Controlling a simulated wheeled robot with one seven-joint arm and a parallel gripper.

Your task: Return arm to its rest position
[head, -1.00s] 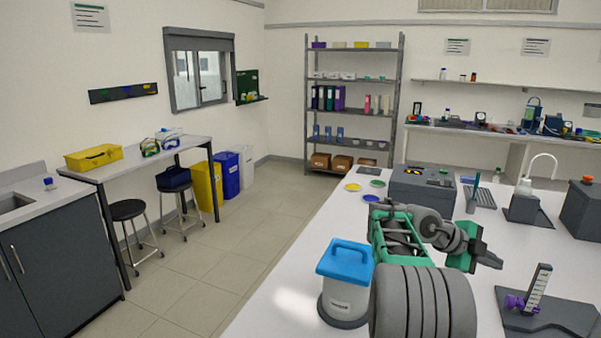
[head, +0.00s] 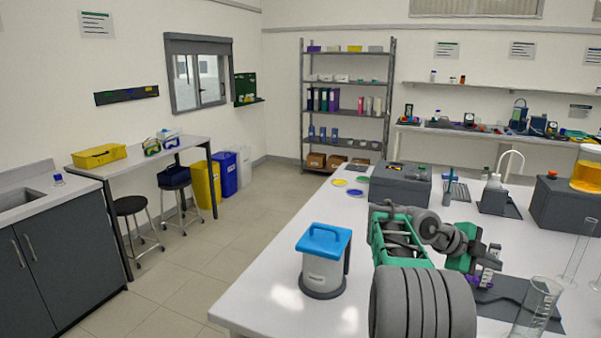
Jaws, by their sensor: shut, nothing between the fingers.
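My arm is folded in the front right of the head view, over the white bench (head: 270,310). The wrist points right, and my gripper (head: 486,262) at its end is small and partly lost against the things behind it. The gripper looks shut, with nothing seen in it.
A white canister with a blue lid (head: 323,262) stands left of my arm. A clear graduated cylinder (head: 535,305) and a thin glass tube (head: 578,250) stand at right. A grey box (head: 400,185) sits behind. The floor (head: 215,255) left of the bench is clear.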

